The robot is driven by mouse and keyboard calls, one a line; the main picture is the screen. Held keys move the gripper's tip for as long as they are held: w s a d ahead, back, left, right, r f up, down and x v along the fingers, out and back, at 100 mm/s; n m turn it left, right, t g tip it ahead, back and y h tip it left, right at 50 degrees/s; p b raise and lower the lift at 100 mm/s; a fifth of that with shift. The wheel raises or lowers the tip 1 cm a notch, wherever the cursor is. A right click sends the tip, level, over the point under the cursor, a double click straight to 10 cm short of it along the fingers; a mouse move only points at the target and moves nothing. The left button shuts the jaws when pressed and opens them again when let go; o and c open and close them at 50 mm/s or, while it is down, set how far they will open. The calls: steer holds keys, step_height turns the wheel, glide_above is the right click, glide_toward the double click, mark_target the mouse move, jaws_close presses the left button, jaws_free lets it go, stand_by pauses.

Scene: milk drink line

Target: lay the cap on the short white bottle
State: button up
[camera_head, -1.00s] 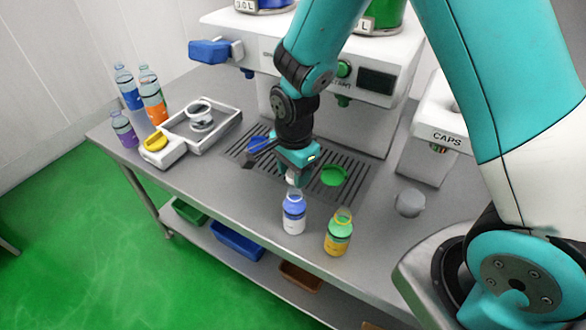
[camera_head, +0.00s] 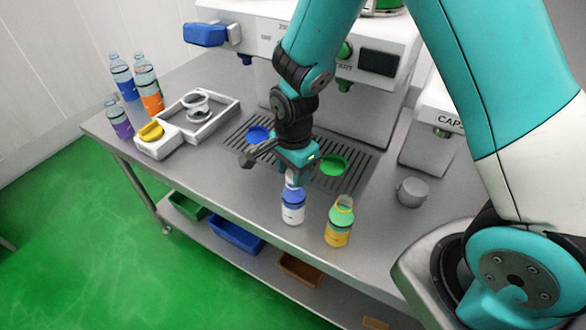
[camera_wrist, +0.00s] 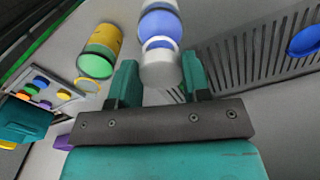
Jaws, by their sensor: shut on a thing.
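In the wrist view the cap sits between the two fingers (camera_wrist: 160,84), close to the pale ring at the bottle's neck (camera_wrist: 160,24). In the head view the cap (camera_head: 292,184) is partly hidden by the gripper and appears right at the bottle's mouth. I cannot tell whether they touch.
A green-and-yellow bottle (camera_head: 338,224) with an open neck stands close on the right. A grey cup (camera_head: 411,192) and the caps dispenser (camera_head: 430,145) are farther right. The drip grate (camera_head: 345,185) lies behind. A tray (camera_head: 222,122) and several bottles (camera_head: 149,85) are at the left.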

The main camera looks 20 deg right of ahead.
steer(key=shift+s+f, duration=0.1)
steer(key=shift+f, duration=0.15)
steer(key=shift+c, duration=0.4)
steer(key=o, duration=1)
steer(key=shift+o, duration=0.2)
steer(key=shift+r, duration=0.1)
step_height(320, 180, up, 17)
steer(key=b, duration=0.2)
steer(key=shift+r+b, duration=0.15)
steer(key=shift+b, duration=0.15)
